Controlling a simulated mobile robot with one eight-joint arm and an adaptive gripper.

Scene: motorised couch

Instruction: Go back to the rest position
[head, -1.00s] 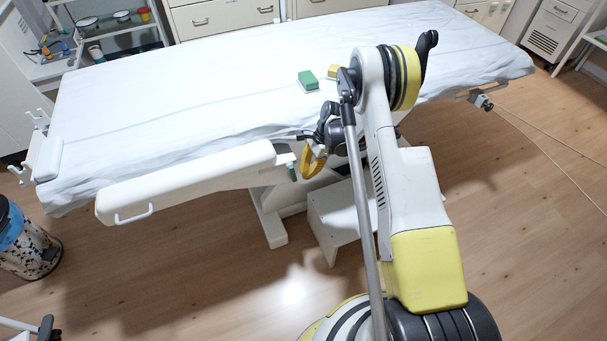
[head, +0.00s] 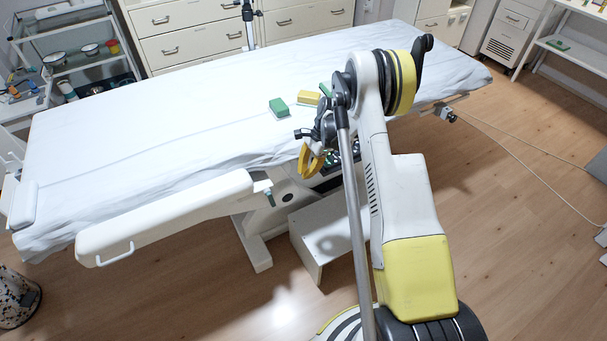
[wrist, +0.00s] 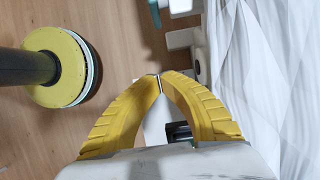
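My gripper (head: 311,160) hangs at the near edge of the couch (head: 190,130), which is covered with a white sheet. In the wrist view the white sheet (wrist: 270,80) hangs on the right and the wooden floor shows on the left.
A green block (head: 279,107) and a yellow block (head: 305,98) lie on the couch, with another green piece (head: 326,89) partly hidden by my arm. A white armrest (head: 165,215) juts toward me. A white step (head: 325,235) stands below.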

